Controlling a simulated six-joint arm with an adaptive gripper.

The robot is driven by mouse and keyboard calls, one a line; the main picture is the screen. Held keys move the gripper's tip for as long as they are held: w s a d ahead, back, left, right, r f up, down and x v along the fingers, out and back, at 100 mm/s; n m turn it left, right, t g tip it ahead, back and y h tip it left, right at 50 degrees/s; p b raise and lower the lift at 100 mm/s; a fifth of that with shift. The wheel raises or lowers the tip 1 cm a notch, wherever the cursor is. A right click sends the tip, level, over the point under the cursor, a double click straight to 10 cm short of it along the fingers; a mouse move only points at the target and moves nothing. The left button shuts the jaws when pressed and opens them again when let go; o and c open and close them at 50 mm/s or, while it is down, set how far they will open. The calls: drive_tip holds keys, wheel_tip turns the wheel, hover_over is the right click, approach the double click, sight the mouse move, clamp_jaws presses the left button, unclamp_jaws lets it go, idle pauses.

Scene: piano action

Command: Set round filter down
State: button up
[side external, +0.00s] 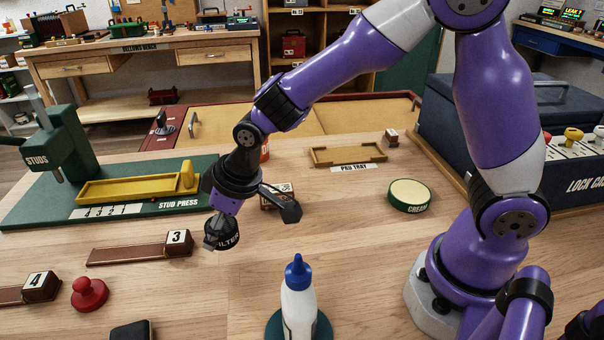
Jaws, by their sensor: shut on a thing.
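The filter hangs over the wooden table (350,235), between the number 3 block and the white bottle. I cannot tell how large the gap is between its underside and the table. My gripper's fingers are mostly hidden behind the filter and the wrist.
A brown strip with a number 3 block (179,240) lies left of the filter. A white bottle with a blue tip (298,295) stands in front. A green cream tin (409,195), a pad tray (348,154) and the green stud press (60,145) stand around.

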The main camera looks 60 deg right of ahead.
sight(225, 242)
drive_tip(key=shift+f, duration=2)
drive_tip(key=shift+f, duration=0.2)
drive_tip(key=o, duration=1.1)
drive_tip(key=shift+r, duration=0.1)
